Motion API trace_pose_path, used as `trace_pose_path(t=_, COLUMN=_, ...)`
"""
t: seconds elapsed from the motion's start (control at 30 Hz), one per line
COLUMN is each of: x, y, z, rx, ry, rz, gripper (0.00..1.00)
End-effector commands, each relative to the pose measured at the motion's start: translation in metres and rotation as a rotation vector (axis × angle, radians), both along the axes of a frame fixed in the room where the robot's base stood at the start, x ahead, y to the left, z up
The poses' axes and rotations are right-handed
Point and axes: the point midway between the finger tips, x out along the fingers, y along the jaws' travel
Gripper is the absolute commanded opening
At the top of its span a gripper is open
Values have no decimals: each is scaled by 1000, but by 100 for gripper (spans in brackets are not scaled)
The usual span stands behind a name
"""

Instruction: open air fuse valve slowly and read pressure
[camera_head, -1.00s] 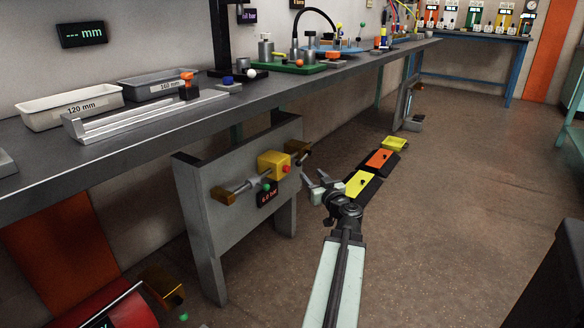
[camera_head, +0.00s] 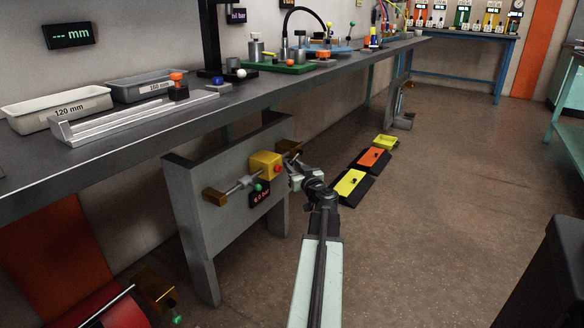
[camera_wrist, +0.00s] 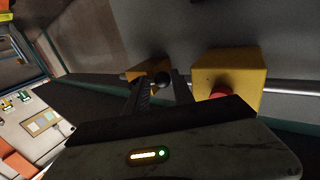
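A yellow box (camera_head: 265,165) with a red button (camera_head: 278,169) sits on a pipe on the grey panel under the bench. A brass block (camera_head: 215,197) is at the pipe's left end and another (camera_head: 289,147) at its right. A small display (camera_head: 260,195) below shows a red bar reading, its digits too small to read surely. My gripper (camera_head: 294,172) is in front of the right part of the panel. In the wrist view its fingers (camera_wrist: 161,90) are apart, with a dark round knob (camera_wrist: 162,78) seen between them, in front of the brass block (camera_wrist: 150,67); contact cannot be told.
A green knob (camera_head: 258,187) is below the pipe. The yellow box (camera_wrist: 236,68) is close right of my fingers in the wrist view. The bench top (camera_head: 200,112) overhangs the panel. Yellow and orange cases (camera_head: 350,184) lie on the floor to the right, where open floor continues.

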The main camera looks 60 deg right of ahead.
Motion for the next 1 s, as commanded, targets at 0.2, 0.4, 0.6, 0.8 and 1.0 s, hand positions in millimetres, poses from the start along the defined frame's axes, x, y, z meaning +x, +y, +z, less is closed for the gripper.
trace_pose_path(t=0.2, x=4, y=3, z=0, rx=-1, ry=1, rz=11, gripper=0)
trace_pose_path(t=0.4, x=5, y=4, z=0, rx=-1, ry=1, rz=13, gripper=0)
trace_pose_path(t=0.6, x=6, y=4, z=0, rx=-1, ry=1, rz=16, gripper=0)
trace_pose_path(t=0.8, x=7, y=5, z=0, rx=-1, ry=1, rz=17, gripper=0)
trace_pose_path(t=1.0, x=8, y=5, z=0, rx=-1, ry=1, rz=19, gripper=0)
